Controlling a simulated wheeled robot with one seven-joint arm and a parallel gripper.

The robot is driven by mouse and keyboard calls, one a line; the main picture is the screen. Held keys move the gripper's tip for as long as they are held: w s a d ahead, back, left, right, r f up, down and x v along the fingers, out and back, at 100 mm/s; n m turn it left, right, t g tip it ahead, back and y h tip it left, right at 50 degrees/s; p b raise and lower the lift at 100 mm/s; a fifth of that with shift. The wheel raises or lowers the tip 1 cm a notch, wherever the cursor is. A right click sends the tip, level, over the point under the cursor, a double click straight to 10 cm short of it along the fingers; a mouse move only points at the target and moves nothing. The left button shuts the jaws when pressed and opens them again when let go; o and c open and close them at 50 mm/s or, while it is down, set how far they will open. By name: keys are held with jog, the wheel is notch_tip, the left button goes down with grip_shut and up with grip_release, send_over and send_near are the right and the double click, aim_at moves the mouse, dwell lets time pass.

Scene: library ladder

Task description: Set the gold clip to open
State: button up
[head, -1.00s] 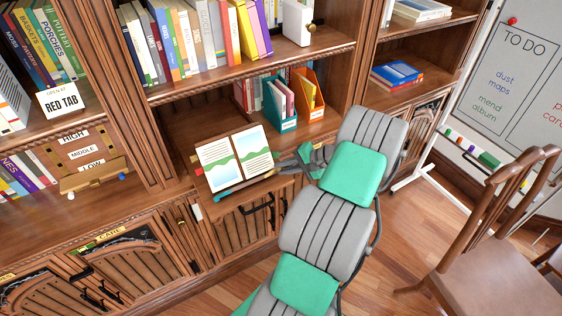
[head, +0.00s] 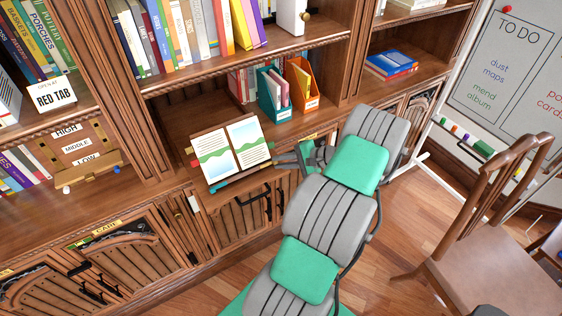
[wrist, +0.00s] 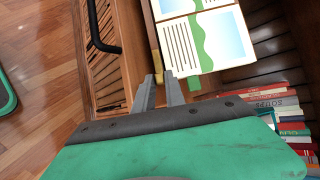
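A small gold piece (wrist: 155,67), which looks like the gold clip, shows in the wrist view at the edge of the open book (wrist: 204,38), just beyond my fingertips. I cannot tell its setting, and I cannot make it out clearly in the head view. The book (head: 231,152) leans on a wooden stand in the head view, with coloured tabs along its lower edge. My gripper (wrist: 160,77) has two grey fingers with a narrow gap and nothing visible between them. In the head view my gripper (head: 278,161) is beside the stand's lower right corner.
Teal (head: 275,96) and orange (head: 301,87) file holders stand behind the stand. A black cabinet handle (head: 255,197) sticks out below it. A wooden chair (head: 490,245) stands at the right, near a whiteboard (head: 510,80). Open floor (head: 395,240) lies between the cabinets and chair.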

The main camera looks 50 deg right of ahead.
jog(key=o, duration=0.4)
jog(key=shift+o, duration=0.2)
